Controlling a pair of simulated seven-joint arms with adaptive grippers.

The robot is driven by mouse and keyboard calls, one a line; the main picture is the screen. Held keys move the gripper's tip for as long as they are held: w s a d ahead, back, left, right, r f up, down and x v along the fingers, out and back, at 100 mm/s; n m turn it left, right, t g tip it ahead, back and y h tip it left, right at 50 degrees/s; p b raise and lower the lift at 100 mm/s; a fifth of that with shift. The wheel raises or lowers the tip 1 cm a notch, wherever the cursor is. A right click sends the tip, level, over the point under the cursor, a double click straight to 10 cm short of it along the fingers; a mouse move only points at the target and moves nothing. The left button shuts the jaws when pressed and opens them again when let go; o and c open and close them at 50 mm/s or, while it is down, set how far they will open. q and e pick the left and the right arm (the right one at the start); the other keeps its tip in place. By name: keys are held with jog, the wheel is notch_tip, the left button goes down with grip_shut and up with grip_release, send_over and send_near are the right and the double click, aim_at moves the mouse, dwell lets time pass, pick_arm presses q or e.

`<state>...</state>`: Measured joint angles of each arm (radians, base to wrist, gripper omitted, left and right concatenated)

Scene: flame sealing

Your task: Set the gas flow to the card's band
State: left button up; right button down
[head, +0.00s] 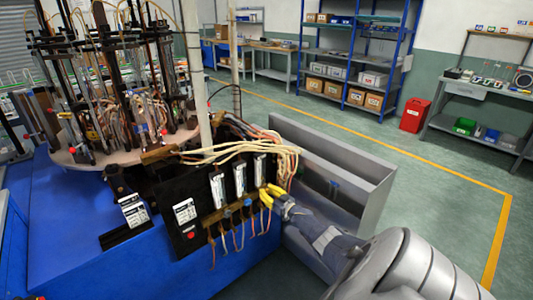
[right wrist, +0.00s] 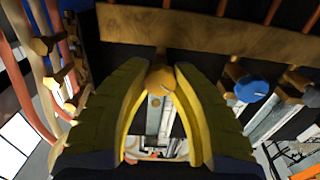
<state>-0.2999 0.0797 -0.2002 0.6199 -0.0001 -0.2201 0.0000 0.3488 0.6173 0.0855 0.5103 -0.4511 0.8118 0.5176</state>
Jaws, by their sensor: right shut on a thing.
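My right gripper (head: 268,193) has yellow fingers and is at the right end of the row of valve knobs on the burner panel. In the right wrist view the gripper (right wrist: 162,82) is shut on an orange-yellow knob (right wrist: 160,78). A blue knob (right wrist: 252,90) sits beside it, clear of the fingers. Three upright flow meters, left (head: 217,189), middle (head: 240,179) and right (head: 260,168), stand above the knobs; their readings are too small to tell. White printed cards stand on the bench (head: 133,210) and on the black panel (head: 184,211); their text is unreadable. My left gripper is not in view.
Loose hoses (head: 250,148) run over the panel top, and thin tubes hang below the wooden bar (head: 220,214). A carousel (head: 110,150) with glass tubes stands at the left. A grey metal trough (head: 345,165) lies behind my right arm.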

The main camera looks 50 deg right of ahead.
jog(key=shift+r+n, duration=0.1)
jog(key=shift+n, duration=0.4)
jog(key=n, duration=0.4)
jog(key=shift+a+n, duration=0.1)
jog(key=shift+n, duration=0.3)
jog(key=n, duration=0.4)
jog(key=shift+w+n, duration=0.1)
jog(key=shift+n, duration=0.3)
jog(key=shift+a, duration=0.1)
jog(key=c, duration=1)
grip_release()
jog(key=shift+c, duration=0.2)
jog(key=shift+s+f, duration=0.25)
jog(key=shift+s, duration=0.4)
jog(key=s+a, duration=0.1)
jog(key=s, duration=0.9)
jog(key=shift+s+a, duration=0.35)
jog(key=shift+a, duration=0.05)
jog(key=shift+r, duration=0.1)
